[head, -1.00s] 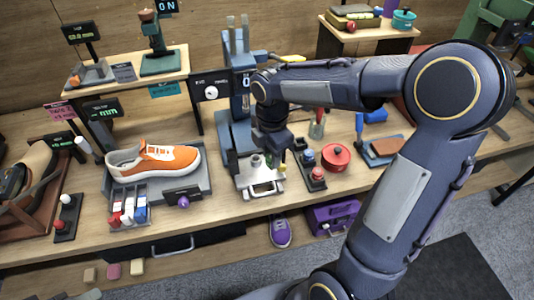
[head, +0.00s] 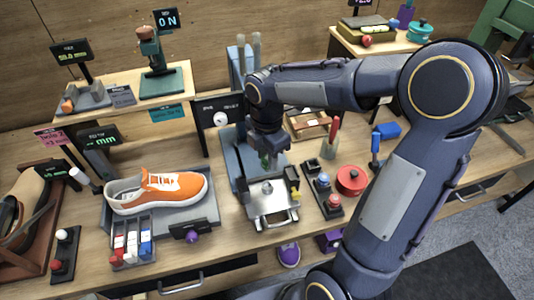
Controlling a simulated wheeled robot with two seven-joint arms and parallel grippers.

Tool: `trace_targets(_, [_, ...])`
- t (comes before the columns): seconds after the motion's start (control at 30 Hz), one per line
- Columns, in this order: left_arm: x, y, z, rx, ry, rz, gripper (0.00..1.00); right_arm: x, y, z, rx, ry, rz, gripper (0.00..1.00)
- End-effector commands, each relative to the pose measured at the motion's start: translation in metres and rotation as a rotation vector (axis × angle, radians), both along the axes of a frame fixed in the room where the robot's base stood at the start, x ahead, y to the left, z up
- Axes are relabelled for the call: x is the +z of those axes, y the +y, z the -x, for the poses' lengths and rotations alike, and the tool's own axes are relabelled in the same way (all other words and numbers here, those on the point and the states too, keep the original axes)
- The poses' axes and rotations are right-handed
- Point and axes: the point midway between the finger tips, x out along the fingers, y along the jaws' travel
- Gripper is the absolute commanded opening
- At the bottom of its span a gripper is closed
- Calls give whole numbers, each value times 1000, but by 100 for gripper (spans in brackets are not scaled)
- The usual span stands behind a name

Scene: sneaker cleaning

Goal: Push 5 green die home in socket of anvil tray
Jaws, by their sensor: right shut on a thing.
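My right gripper (head: 266,158) reaches in from the right and points down behind the silver anvil tray (head: 266,222). It is shut on a small green piece, which looks like the green die (head: 264,161); the fingers hide most of it. The tray juts out at the front of the blue-grey press (head: 238,142), with a round metal piece on its top. I cannot make out the socket clearly, or whether the die touches it. My left gripper is not in view.
An orange sneaker (head: 165,190) on a grey stand is left of the press. A button box (head: 326,196) and a red round pot (head: 351,181) stand close to the right. A red-handled tool stands in a cup (head: 329,147). My right arm covers much of the right side.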

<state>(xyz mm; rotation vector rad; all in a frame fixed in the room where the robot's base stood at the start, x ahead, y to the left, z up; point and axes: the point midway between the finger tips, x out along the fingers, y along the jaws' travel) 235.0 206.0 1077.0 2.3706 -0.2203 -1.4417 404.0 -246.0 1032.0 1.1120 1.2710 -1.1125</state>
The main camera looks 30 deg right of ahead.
Motion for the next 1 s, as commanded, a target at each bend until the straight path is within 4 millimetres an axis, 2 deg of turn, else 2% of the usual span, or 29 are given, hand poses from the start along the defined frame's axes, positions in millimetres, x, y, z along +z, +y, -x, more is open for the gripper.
trace_targets(0.6, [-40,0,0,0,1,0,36,-54,0,0,-1,0,0,5])
trace_targets(1.0, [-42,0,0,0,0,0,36,-57,0,0,-1,-1,0,5])
